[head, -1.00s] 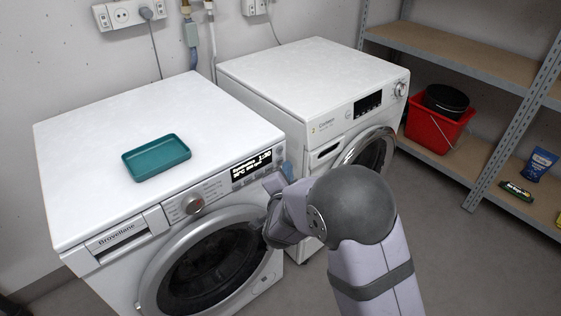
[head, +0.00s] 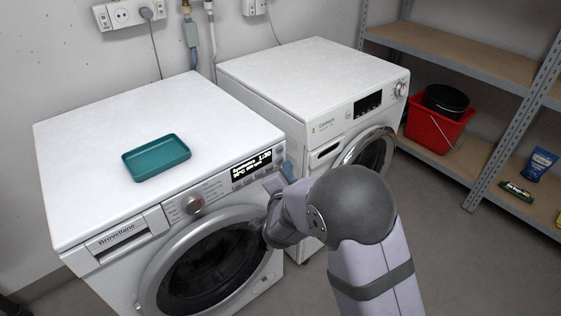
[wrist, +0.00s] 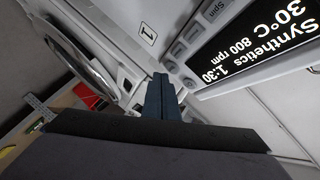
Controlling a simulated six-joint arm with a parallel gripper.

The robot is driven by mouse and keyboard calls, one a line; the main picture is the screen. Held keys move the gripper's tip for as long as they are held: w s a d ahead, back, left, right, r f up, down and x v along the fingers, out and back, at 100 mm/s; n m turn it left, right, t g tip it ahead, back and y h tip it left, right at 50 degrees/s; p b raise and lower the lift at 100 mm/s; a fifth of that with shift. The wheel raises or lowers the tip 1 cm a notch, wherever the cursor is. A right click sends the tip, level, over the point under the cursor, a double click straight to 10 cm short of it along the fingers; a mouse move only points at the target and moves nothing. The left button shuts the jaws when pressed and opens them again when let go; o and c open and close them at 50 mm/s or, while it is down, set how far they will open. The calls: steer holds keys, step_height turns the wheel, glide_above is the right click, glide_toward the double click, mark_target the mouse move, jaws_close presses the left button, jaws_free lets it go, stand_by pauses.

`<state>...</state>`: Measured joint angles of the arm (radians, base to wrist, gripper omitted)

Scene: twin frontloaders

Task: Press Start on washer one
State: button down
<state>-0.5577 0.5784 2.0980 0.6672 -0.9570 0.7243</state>
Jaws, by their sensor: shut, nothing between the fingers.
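Washer one (head: 110,212) is the white front-loader on the left, lettered Brovellane. Small grey buttons (wrist: 179,49) line the display's edge. My gripper (head: 287,168) is at the right end of the panel. In the wrist view its blue-grey fingers (wrist: 160,92) are together and empty, tips close to the panel beside the buttons. I cannot tell whether they touch. The Start button is not clearly identifiable.
A teal tray (head: 131,169) lies on washer one. A second white washer (head: 300,85), with a dark display, stands close on the right. A metal shelf (head: 440,62) at the right holds a red bucket (head: 428,130). The floor in front is partly clear.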

steer(key=shift+w+a, duration=0.1)
steer(key=shift+w, duration=0.05)
steer(key=shift+w+a, duration=0.15)
steer(key=shift+a, duration=0.05)
steer(key=shift+w+a, duration=0.1)
steer(key=shift+a, duration=0.05)
stand_by(0.7)
steer(key=shift+s+d+b, duration=0.3)
steer(key=shift+s+d, duration=0.1)
steer(key=shift+d, duration=0.05)
stand_by(0.5)
steer(key=s+d+b, duration=0.1)
steer(key=s+d, duration=0.3)
steer(key=shift+s+d, duration=0.15)
stand_by(0.4)
